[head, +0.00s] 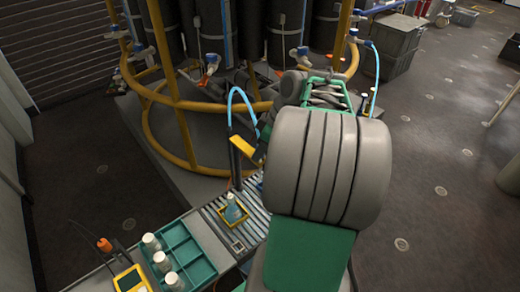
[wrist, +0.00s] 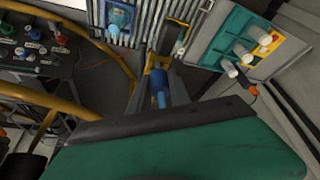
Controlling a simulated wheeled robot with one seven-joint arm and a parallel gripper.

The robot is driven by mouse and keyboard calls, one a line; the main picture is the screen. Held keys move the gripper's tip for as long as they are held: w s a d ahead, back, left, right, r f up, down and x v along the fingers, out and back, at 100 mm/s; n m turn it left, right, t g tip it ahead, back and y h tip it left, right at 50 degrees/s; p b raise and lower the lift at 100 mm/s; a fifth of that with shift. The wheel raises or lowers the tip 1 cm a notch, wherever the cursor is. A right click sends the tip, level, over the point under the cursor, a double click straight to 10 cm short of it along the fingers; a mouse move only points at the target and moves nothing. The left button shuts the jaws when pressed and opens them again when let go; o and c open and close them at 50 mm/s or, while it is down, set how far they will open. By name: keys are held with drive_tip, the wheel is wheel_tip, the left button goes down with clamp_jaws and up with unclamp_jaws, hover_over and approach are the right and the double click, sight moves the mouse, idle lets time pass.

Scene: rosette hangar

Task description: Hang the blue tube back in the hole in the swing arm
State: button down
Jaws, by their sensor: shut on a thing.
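My gripper (wrist: 160,98) shows in the wrist view, its two dark fingers shut on the blue tube (wrist: 159,86). A yellow part of the swing arm (wrist: 157,61) shows just beyond the fingertips. I cannot tell whether the tube touches it or is in the hole. In the head view the blue tube (head: 241,90) arches over beside the yellow swing arm (head: 243,146), which sits on a dark post (head: 235,165). My gripper is hidden there behind my own arm, and the hole does not show clearly.
A bottle (head: 233,212) stands in a holder on the roller conveyor (head: 250,228) below the swing arm. A green tray (head: 188,250) with white-capped bottles and a yellow meter (head: 130,280) are nearby. Yellow rails (head: 183,130) ring the dark cylinders behind. Open floor lies right.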

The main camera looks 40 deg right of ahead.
drive_tip(key=shift+f+b, duration=0.4)
drive_tip(key=shift+f, duration=0.25)
drive_tip(key=c, duration=1.5)
unclamp_jaws()
drive_tip(key=shift+c, duration=0.2)
drive_tip(key=o, duration=0.8)
drive_tip(key=shift+s+a+f, duration=0.15)
drive_tip(key=shift+f, duration=0.1)
drive_tip(key=shift+o, duration=0.2)
drive_tip(key=shift+r+p, duration=2.6)
drive_tip(key=shift+r, duration=0.8)
drive_tip(key=shift+f, duration=0.1)
